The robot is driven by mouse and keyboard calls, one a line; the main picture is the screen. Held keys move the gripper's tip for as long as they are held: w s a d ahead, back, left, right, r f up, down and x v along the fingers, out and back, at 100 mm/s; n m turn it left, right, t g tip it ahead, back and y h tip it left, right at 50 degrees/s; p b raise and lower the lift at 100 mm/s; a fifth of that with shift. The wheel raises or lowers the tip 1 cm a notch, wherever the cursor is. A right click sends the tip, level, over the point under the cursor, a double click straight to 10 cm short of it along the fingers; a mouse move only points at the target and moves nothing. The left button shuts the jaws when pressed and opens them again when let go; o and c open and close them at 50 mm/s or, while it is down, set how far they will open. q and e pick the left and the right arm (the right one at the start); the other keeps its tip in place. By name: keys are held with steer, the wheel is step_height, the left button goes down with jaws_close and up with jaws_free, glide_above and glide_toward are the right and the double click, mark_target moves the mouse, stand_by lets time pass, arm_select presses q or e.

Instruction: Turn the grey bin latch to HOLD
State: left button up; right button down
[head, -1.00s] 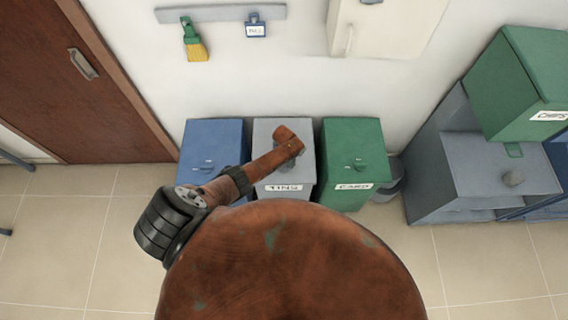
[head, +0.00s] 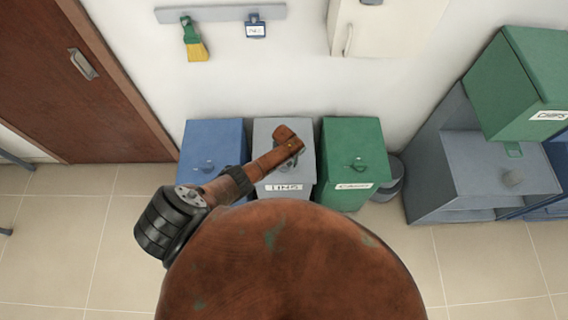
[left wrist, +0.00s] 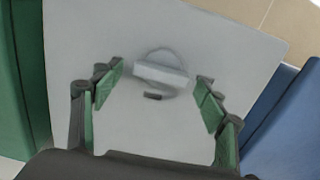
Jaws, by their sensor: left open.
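The grey bin (head: 270,131), labelled TINS, stands between a blue bin and a green bin in the head view. In the left wrist view its pale grey lid (left wrist: 95,30) fills the middle. The latch (left wrist: 160,73) is a round disc with a raised bar across it, lying nearly crosswise in that view. A small dark mark shows on the lid beside it. My left gripper (left wrist: 157,88) is open over the lid, its green-padded fingers on either side of the latch, with gaps to both. In the head view my left arm largely covers the latch. My right gripper is not in view.
The blue bin (head: 213,140) and the green bin (head: 352,150) stand close on either side. A white wall is behind. Grey shelving (head: 490,165) with a green box (head: 525,80) stands at the right. A brown door (head: 70,80) is at the left.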

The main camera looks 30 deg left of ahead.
arm_select(q)
step_height(320, 180, up, 12)
stand_by(0.7)
stand_by(0.6)
